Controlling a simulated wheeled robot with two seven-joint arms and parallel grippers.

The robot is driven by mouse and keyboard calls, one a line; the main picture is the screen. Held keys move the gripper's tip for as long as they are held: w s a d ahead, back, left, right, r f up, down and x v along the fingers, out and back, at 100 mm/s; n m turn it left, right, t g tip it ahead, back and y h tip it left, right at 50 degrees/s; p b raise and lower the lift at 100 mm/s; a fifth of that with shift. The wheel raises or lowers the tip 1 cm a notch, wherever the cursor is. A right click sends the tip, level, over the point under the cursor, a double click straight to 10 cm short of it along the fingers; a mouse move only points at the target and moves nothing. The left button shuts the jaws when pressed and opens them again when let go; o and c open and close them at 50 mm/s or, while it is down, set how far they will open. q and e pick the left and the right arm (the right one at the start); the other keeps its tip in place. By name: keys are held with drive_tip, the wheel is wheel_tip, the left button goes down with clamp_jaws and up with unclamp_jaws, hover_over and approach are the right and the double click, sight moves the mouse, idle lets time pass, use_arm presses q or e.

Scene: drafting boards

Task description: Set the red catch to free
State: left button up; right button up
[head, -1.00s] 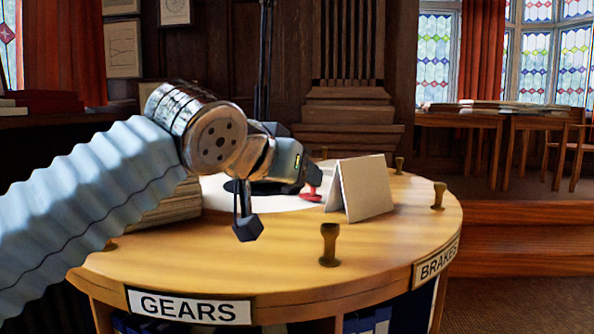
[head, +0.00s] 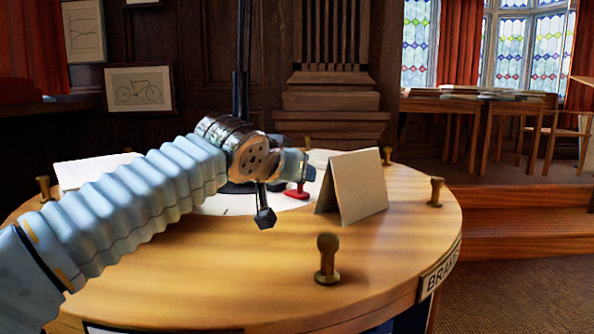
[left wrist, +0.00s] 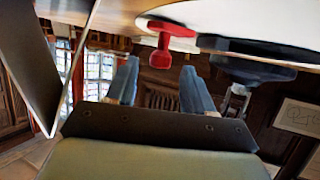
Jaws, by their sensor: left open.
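The red catch (head: 297,191) sits low on the round table, by a white disc (head: 235,204) and left of a folded card. In the left wrist view, which looks upside down, the red catch (left wrist: 161,48) shows just beyond the fingertips, between their lines. My left gripper (left wrist: 159,68) is open with nothing between its fingers. In the head view my left gripper (head: 306,172) is at the catch, its fingers small and partly hidden behind its own body. I cannot tell whether it touches the catch. My right gripper is not in view.
The folded card (head: 352,187) stands close to the catch on the right. A black base (left wrist: 245,65) is close by in the wrist view. Brass pegs (head: 327,260) stand near the table rim.

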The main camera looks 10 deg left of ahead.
use_arm(q)
drive_tip(key=shift+x, duration=1)
drive_tip(key=shift+c, duration=0.3)
clamp_jaws()
drive_tip(key=shift+a, duration=0.1)
